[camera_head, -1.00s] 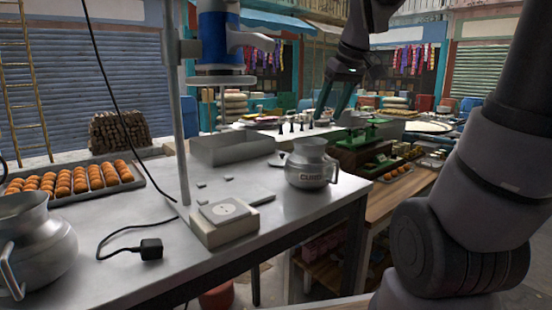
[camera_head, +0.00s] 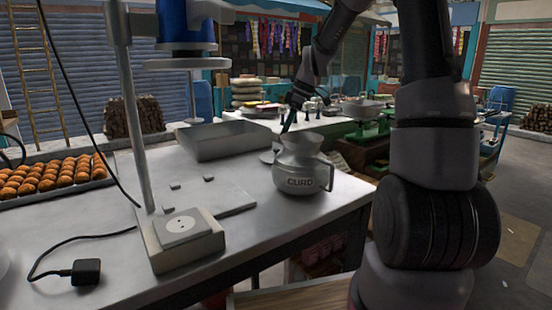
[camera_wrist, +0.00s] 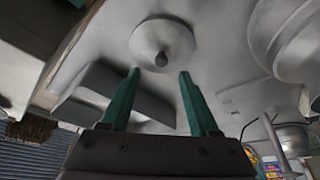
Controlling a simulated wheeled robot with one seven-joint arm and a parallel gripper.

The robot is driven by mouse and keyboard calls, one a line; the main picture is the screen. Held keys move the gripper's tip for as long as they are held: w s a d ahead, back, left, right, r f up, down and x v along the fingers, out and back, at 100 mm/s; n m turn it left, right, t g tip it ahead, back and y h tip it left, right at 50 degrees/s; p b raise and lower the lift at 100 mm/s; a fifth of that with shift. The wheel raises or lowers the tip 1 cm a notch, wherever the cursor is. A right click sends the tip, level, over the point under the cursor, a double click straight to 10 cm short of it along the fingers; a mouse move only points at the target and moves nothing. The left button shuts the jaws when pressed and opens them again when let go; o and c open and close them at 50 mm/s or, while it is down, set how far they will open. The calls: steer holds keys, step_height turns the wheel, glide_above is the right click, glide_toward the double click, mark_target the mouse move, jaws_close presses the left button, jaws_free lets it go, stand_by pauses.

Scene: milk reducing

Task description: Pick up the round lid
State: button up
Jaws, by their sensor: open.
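The round lid (camera_wrist: 178,36) is a shallow grey metal disc with a dark central knob, lying on the metal table. In the head view, its edge (camera_head: 267,157) shows just behind and left of the CURD pot (camera_head: 302,165), which hides part of it. My gripper (camera_wrist: 159,73) is open and empty, its two teal fingers apart. In the wrist view the fingertips point toward the lid, with the knob between their lines just beyond the tips. In the head view my gripper (camera_head: 289,119) is above and behind the pot; contact with the lid cannot be told.
An open grey metal box (camera_head: 225,141) stands left of the lid. The pot is close on the lid's other side. A scale (camera_head: 183,232), a stand pole (camera_head: 131,110) and a tray of orange sweets (camera_head: 55,173) are farther left. The table front centre is mostly clear.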

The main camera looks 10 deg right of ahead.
mark_target(277, 149)
steer(key=x, duration=0.5)
steer(key=shift+a+f, duration=0.3)
jaws_close()
